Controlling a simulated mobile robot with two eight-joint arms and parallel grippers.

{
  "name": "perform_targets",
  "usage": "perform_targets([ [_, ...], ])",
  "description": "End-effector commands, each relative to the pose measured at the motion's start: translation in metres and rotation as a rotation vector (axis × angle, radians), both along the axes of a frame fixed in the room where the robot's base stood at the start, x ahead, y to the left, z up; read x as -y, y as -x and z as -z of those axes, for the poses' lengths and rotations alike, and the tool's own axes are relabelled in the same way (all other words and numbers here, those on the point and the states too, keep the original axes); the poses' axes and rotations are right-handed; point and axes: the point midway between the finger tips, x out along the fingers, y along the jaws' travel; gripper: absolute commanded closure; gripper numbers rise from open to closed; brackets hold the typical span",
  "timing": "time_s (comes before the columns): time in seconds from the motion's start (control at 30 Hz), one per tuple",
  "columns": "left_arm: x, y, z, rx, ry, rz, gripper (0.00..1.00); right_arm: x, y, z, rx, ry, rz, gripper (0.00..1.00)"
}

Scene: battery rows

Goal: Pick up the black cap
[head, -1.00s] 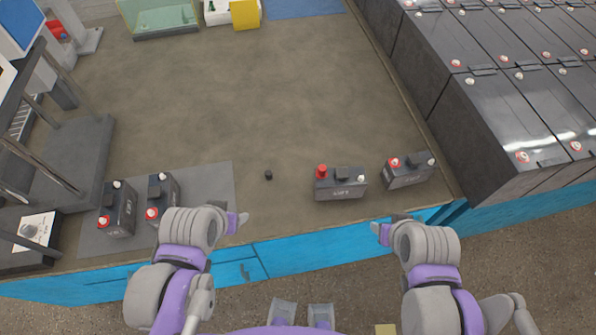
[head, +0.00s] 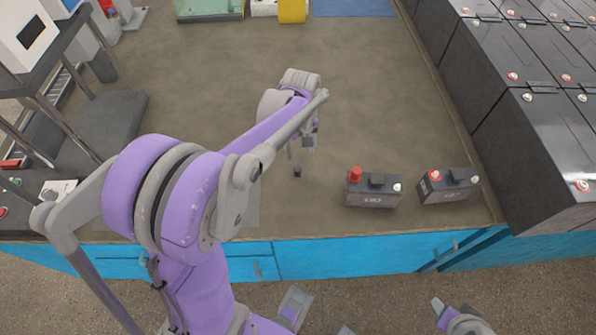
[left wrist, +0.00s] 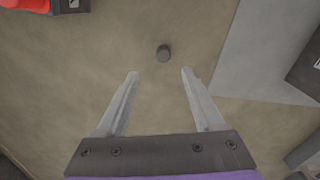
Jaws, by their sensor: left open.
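The small black cap (head: 297,172) stands on the brown tabletop (head: 390,120), left of the battery with the red cap. In the left wrist view the black cap (left wrist: 163,53) lies just beyond the fingertips, roughly centred between them. My left gripper (head: 302,151) is open and empty, with its fingers pointing down above the table near the black cap. It also shows in the left wrist view (left wrist: 160,73). My right gripper (head: 440,310) is only partly in view at the bottom right, low in front of the bench; its jaw state is unclear.
Two small dark batteries stand right of the cap: one with a red cap (head: 372,190), another (head: 447,186) beside it. Large battery blocks (head: 545,130) line the right side. A grey mat (left wrist: 265,45) lies near the cap. The table's middle is clear.

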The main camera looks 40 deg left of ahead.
Motion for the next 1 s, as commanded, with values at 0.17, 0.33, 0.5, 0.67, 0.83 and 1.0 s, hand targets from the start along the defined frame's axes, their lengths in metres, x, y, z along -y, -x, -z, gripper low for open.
perform_targets([
  [0.17,0.0,0.0,0.03,0.0,0.0,0.002,0.31,0.0,0.001,0.004,-0.001,0.0,0.0,0.5],
  [0.33,0.0,0.001,0.042,0.001,0.0,0.003,0.31,0.0,0.001,0.005,-0.002,0.0,0.0,0.5],
  [0.5,-0.003,0.005,0.063,0.001,0.0,0.003,0.31,0.0,0.001,0.006,-0.002,0.0,0.0,0.5],
  [0.67,-0.004,0.006,0.086,0.001,0.0,0.004,0.31,0.0,0.001,0.008,-0.003,0.0,0.0,0.5],
  [0.83,-0.004,0.006,0.093,0.001,0.0,0.004,0.31,0.0,0.002,0.009,-0.003,0.0,0.0,0.5],
  [1.0,-0.003,0.006,0.092,0.001,0.0,0.004,0.33,0.0,0.002,0.009,-0.003,0.0,0.0,0.5],
])
